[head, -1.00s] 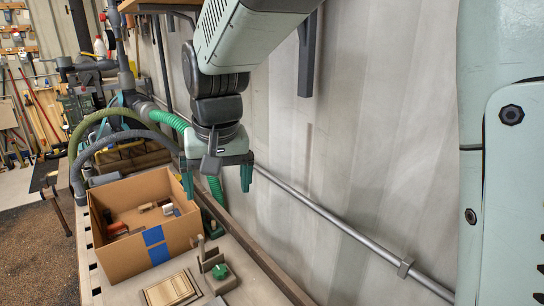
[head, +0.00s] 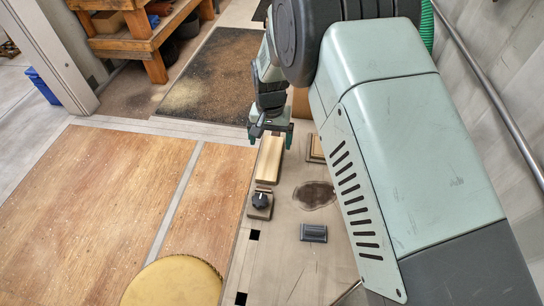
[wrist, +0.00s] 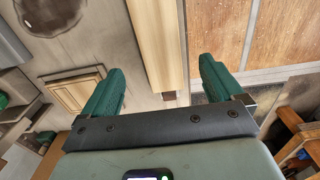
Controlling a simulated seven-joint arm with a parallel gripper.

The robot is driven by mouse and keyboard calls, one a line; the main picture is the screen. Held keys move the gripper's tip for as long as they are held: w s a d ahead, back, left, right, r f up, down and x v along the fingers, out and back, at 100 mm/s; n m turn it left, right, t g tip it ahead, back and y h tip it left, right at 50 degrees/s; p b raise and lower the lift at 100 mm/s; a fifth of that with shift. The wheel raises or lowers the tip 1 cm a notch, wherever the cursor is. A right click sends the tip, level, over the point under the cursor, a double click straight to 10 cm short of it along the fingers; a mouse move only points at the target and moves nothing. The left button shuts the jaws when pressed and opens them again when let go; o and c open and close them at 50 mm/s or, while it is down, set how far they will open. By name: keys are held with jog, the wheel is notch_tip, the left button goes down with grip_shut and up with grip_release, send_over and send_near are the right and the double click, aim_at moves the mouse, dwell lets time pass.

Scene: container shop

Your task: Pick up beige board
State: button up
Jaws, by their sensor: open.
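The beige board (head: 269,158) is a long, pale wooden piece lying on the grey worktop (head: 285,265), near its left edge. My gripper (head: 271,136) is over the board's far end, pointing down, with its green fingers apart. In the wrist view the board (wrist: 158,40) runs from the top edge down between the two open fingers (wrist: 160,72). The fingers are apart from its sides. I cannot tell how high they are above the worktop. The board's far end is partly hidden by my gripper.
A block with a black knob (head: 260,203) stands just nearer than the board. A dark grey block (head: 313,233) and a dark stain (head: 316,195) are to the right. A framed wooden panel (wrist: 75,90) lies beside the board. A round yellow seat (head: 174,283) is at lower left.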

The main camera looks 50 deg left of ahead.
aim_at(270, 157)
notch_tip(270, 157, down, 7)
jog(key=shift+r, duration=0.15)
jog(key=shift+s, duration=0.1)
jog(key=c, duration=1.2)
